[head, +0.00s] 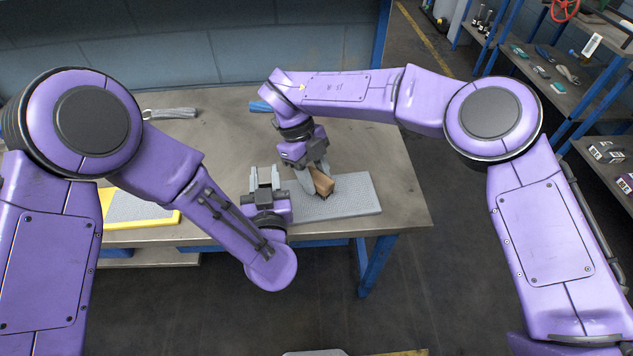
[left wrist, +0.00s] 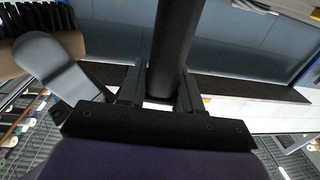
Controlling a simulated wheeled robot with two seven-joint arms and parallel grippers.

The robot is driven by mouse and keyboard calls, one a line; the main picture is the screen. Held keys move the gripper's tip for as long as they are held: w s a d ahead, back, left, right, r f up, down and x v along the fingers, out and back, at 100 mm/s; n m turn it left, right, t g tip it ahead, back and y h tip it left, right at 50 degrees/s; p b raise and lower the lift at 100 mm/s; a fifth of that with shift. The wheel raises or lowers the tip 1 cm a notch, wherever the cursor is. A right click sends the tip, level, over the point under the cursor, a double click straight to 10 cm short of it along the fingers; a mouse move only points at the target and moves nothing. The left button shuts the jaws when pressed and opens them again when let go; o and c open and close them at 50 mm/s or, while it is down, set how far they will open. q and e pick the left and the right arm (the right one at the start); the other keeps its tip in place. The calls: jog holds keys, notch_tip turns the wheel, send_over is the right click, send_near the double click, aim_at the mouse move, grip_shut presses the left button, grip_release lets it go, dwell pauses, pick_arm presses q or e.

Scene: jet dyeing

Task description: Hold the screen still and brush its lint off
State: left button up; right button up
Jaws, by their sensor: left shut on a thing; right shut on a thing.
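The screen (head: 358,196) is a flat grey mesh panel lying at the table's front edge, right of centre. My left gripper (head: 264,176) is at its left end. In the left wrist view its fingers close on a dark bar (left wrist: 176,45), seemingly part of the screen; the head view hides the contact. My right gripper (head: 314,178) is shut on a brush (head: 322,182) with a tan wooden body, held over the screen's left half. The brush's dark bristles (left wrist: 38,17) show in the left wrist view. Lint cannot be made out.
The table (head: 385,150) is bare behind the screen. A yellow-edged grey panel (head: 140,210) lies at the left, partly hidden by my left arm. A grey tool (head: 170,113) and a blue item (head: 260,106) lie farther back. Shelves (head: 550,75) stand at the right.

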jog(key=shift+r, duration=2.2)
pick_arm(q)
jog(key=o, duration=1.2)
jog(key=shift+c, duration=0.2)
jog(key=s, duration=0.7)
jog(key=shift+s+d, duration=0.1)
jog(key=shift+d, duration=0.25)
jog(key=shift+s, duration=0.15)
jog(key=shift+a, duration=0.1)
